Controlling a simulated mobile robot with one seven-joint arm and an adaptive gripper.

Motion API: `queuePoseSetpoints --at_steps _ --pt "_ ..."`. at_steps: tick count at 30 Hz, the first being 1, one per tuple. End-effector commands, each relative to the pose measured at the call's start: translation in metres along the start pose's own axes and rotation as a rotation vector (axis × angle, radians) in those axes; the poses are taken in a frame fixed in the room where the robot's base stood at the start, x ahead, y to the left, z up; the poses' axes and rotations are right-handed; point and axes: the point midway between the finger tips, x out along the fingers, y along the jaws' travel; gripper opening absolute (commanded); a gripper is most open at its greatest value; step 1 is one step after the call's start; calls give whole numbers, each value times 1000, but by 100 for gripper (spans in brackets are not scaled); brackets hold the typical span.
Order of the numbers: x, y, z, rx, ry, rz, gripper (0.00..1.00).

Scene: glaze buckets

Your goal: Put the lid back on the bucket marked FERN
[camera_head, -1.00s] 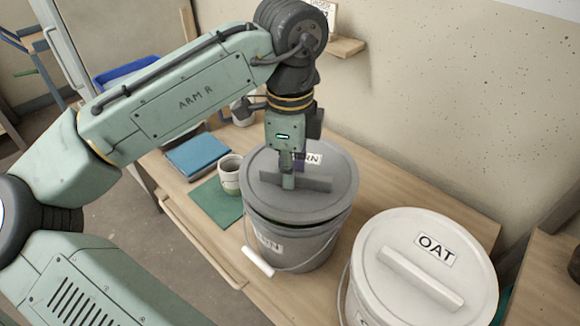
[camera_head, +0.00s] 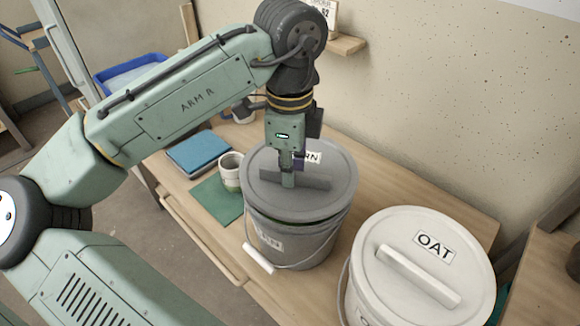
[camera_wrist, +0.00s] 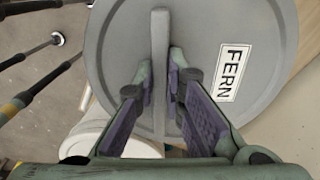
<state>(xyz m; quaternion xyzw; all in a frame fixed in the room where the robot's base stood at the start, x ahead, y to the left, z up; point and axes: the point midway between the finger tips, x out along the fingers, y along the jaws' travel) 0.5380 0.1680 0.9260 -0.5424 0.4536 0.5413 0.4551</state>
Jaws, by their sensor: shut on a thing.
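The grey round lid (camera_head: 330,170) has a raised bar handle and a FERN label, partly hidden by my gripper in the head view. My gripper (camera_head: 287,180) points down and is shut on the bar handle. The wrist view shows the lid (camera_wrist: 225,30) with the fingers (camera_wrist: 160,90) on both sides of the bar. The grey FERN bucket (camera_head: 310,250) stands upright on the table under the lid, its label partly shaded. A dark gap with a thin green streak shows between lid and rim at the front right, so the lid is not flush there.
A white OAT bucket (camera_head: 365,305) with its lid on stands close at the right. A mug (camera_head: 230,172), a green mat (camera_head: 212,200) and a blue book (camera_head: 198,152) lie to the left. The FERN bucket's wire handle (camera_head: 258,259) hangs at its front left. The wall is behind.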

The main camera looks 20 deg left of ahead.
Motion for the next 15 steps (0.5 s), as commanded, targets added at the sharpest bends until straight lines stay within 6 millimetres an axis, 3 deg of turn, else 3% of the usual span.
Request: queuePoseSetpoints --at_steps 15 --pt "4 0 0 1 1 -1 0"
